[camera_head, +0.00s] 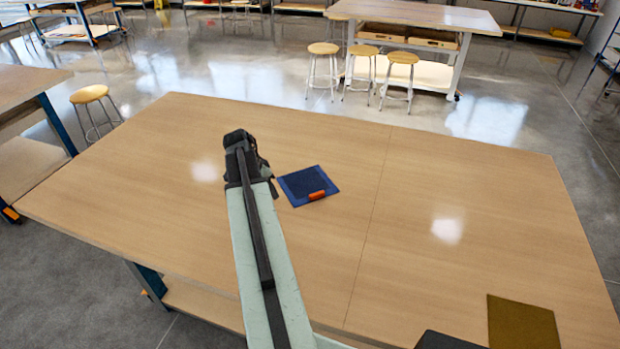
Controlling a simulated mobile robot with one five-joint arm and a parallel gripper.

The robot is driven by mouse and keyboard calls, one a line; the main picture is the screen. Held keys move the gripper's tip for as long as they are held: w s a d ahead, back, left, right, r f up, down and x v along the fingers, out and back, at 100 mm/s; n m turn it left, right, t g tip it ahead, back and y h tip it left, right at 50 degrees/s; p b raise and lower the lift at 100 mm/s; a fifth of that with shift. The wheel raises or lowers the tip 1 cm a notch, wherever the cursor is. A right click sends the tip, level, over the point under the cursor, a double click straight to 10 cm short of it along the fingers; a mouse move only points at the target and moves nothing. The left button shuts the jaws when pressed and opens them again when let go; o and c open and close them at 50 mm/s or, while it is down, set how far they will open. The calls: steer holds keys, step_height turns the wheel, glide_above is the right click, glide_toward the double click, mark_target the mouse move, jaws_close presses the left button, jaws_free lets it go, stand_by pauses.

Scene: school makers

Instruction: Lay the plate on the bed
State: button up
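A flat blue square (302,182) with a darker inset lies on the table, just right of my gripper. A small orange piece (317,195) sits on its near edge. A flat gold-brown sheet (522,323) lies on the table at the lower right, partly cut off by the picture's bottom edge. I cannot tell for certain which of these two is the plate and which is the bed. My gripper (240,140) is over the table's left part, left of and beyond the blue square. Its fingers are dark and bunched together in this view, so their opening is unclear.
The wooden table (450,190) is otherwise bare, with wide free room between the blue square and the brown sheet. A stool (90,95) and another table (25,85) stand at left. Several stools stand by a far white-legged table (430,14).

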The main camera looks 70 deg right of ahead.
mark_target(316, 193)
steer(key=s+d+m, duration=0.1)
steer(key=s+d, duration=0.2)
steer(key=s, duration=0.1)
steer(key=s+d+m+b, duration=0.1)
steer(key=s+d+m, duration=0.1)
steer(key=s+d, duration=0.1)
steer(key=s+d+m+g+b, duration=0.1)
steer(key=s+d, duration=0.2)
steer(key=s, duration=0.2)
steer(key=shift+f+m, duration=0.3)
steer(key=b+x, duration=0.5)
steer(key=shift+f, duration=0.2)
steer(key=shift+r, duration=0.2)
jaws_close()
